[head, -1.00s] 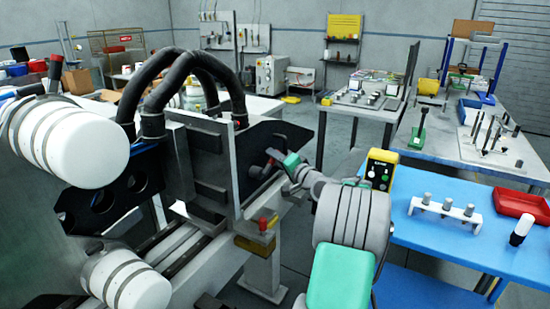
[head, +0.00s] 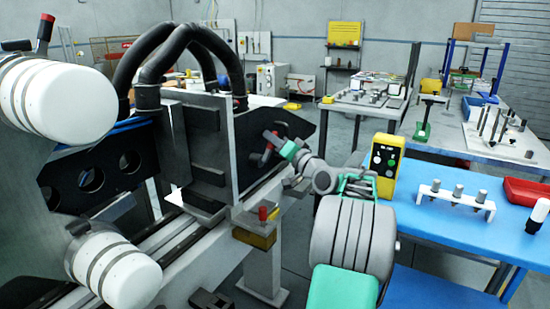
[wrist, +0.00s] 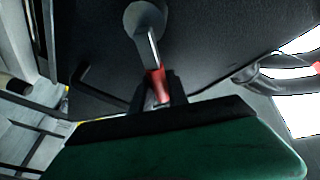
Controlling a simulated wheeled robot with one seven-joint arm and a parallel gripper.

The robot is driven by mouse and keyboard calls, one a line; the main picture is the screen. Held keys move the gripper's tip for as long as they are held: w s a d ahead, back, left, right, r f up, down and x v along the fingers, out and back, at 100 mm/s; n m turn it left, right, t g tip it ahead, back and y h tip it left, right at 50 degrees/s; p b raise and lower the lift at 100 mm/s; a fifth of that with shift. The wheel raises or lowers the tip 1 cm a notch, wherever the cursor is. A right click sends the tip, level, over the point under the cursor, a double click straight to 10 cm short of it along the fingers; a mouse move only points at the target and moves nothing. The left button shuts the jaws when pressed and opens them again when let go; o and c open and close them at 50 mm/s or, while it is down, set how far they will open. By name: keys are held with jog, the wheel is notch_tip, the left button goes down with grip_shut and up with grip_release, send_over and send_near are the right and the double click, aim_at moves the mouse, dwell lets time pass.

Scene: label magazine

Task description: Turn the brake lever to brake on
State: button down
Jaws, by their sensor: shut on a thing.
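The brake lever is a slim metal bar with a red grip, seen in the wrist view (wrist: 152,47). It runs down from a round grey hub (wrist: 145,18) on a dark plate. My gripper (wrist: 158,92) is shut on the red grip, with the black fingers on either side of it. In the head view my gripper (head: 278,144), with its green part, reaches the lever (head: 266,153) in front of the black side plate (head: 293,128). The lever is small there and its exact angle is hard to tell.
A red knob (head: 263,213) sits above a yellow block on the machine just below my arm. A yellow control box (head: 385,166) stands right of my wrist, on the blue bench (head: 430,225). Black hoses (head: 180,38) arch over the machine. Open floor shows behind it.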

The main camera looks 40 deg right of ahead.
jog(key=n+b, duration=0.1)
jog(key=b, duration=0.2)
jog(key=a+n+t+y+b, duration=0.1)
jog(key=n+b, duration=0.1)
jog(key=s+a+n+b, duration=0.1)
jog(key=n+b, duration=0.1)
jog(key=b, duration=0.1)
jog(key=shift+a+r+t+y+b, duration=0.2)
jog(key=shift+t+y+b, duration=0.1)
jog(key=shift+y, duration=0.1)
jog(key=n+b, duration=0.2)
jog(key=a+n+y+b, duration=0.1)
jog(key=a+r+n+y+b, duration=0.1)
jog(key=n+b, duration=0.1)
jog(key=shift+s+a+r+n+t+b, duration=0.1)
jog(key=shift+s+a+n+t+b, duration=0.1)
jog(key=shift+s+n+t+b, duration=0.15)
jog(key=shift+y, duration=0.3)
jog(key=c, duration=1.3)
grip_release()
jog(key=shift+r, duration=0.15)
jog(key=shift+s, duration=0.15)
jog(key=v, duration=0.7)
jog(key=shift+s+f+p, duration=0.2)
jog(key=shift+s+p, duration=0.05)
jog(key=shift+p, duration=0.15)
